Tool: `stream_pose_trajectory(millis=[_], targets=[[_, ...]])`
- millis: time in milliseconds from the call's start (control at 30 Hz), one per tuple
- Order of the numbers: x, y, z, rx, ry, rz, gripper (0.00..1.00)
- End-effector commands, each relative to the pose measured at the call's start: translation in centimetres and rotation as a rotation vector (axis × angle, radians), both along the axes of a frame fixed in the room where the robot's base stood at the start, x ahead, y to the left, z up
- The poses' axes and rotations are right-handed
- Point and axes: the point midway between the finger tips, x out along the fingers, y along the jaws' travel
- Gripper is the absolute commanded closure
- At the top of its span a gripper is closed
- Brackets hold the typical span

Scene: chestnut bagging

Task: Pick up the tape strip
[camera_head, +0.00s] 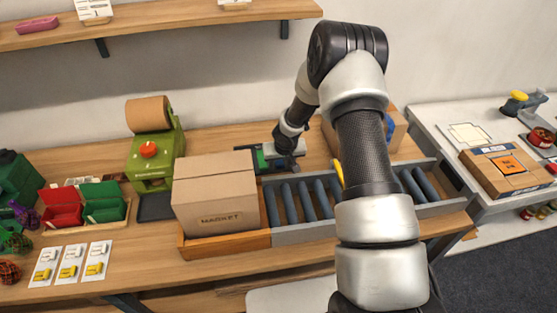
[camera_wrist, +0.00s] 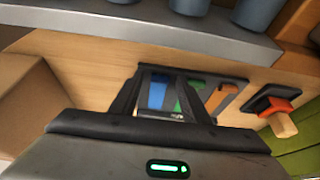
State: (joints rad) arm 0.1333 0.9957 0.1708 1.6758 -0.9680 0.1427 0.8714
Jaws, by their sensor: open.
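A dark holder carries several coloured strips side by side: a blue strip (camera_wrist: 157,94), a green strip (camera_wrist: 187,97) and a brown, tape-like strip (camera_wrist: 224,97). I cannot tell for certain which one is the tape strip. My gripper (camera_wrist: 163,88) is open, with its fingers reaching over the blue and green strips. The brown strip lies just right of the right finger in the wrist view. No strip is visibly held. In the head view my gripper (camera_head: 270,155) is low behind the roller conveyor, just right of the carton, and hides most of the holder.
A carton (camera_head: 215,192) marked MARKET stands on the conveyor's left end, near my gripper. A green machine (camera_head: 153,160) with a paper roll stands at the left. A second carton (camera_head: 397,132) is behind my arm. In the wrist view, conveyor rollers (camera_wrist: 190,5) lie at the top.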

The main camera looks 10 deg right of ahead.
Motion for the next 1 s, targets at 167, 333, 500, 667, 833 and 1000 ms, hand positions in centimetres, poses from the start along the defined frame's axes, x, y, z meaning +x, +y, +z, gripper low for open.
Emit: stream_pose_trajectory(millis=[167,333,500,667,833,1000], targets=[[0.0,0.0,0.0,0.0,0.0,0.0,0.61],[0.0,0.0,0.0,0.0,0.0,0.0,0.9],[0.0,0.0,0.0,0.0,0.0,0.0,1.0],[0.0,0.0,0.0,0.0,0.0,0.0,1.0],[0.0,0.1,1.0,0.002,-0.002,-0.002,1.0],[0.1,-0.1,4.2,0.002,-0.005,-0.004,1.0]])
